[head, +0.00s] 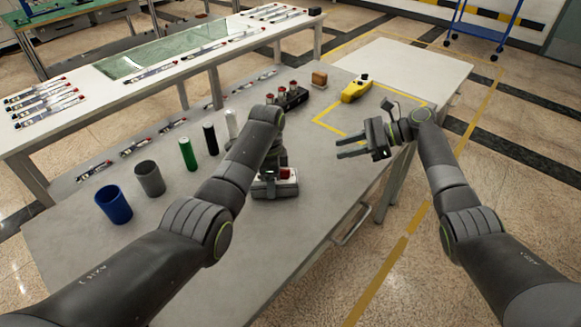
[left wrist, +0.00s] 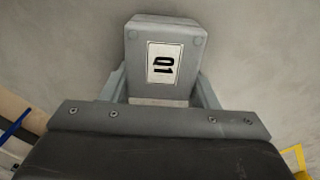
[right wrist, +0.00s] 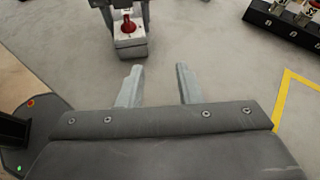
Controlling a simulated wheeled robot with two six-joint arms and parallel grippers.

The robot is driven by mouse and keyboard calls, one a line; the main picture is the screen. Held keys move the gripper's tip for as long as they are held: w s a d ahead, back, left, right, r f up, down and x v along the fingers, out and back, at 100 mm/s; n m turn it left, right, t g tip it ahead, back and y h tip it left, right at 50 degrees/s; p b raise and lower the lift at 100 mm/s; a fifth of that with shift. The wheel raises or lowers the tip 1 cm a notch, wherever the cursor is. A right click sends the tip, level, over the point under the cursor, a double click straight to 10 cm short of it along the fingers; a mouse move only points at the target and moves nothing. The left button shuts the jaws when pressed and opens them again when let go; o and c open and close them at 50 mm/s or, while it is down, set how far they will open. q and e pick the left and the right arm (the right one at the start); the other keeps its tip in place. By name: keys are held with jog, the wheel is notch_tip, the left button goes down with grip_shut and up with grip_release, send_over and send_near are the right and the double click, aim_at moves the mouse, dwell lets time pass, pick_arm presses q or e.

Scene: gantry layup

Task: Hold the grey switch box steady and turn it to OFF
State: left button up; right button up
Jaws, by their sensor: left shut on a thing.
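The grey switch box (head: 272,191) stands on the grey table in front of me, with a white plate and a red knob (head: 287,174) on it. In the left wrist view its grey face (left wrist: 190,75) carries a "Q1" label. My left gripper (left wrist: 162,92) is shut on the box, one finger on each side; in the head view my arm partly hides this. My right gripper (head: 339,149) is open and empty, to the right of the box and apart from it. The right wrist view shows the red knob (right wrist: 128,24) beyond the open fingers; its marking is too small to read.
Behind the box stand a black block with red-topped parts (head: 290,96), a brown block (head: 319,78) and a yellow device (head: 356,88) near a yellow taped outline. At left are a blue cup (head: 114,206), a grey cup (head: 150,179) and a green cylinder (head: 188,155). The table right of the box is clear.

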aim_at(285, 169)
jog(key=s+a+f, duration=0.1)
jog(key=a, duration=0.4)
jog(key=s+a+f+g, duration=0.1)
jog(key=a, duration=0.4)
jog(key=s+a+f+n+g+y, duration=0.1)
jog(key=a, duration=0.3)
jog(key=shift+a+f, duration=0.25)
jog(key=shift+a, duration=0.15)
grip_shut()
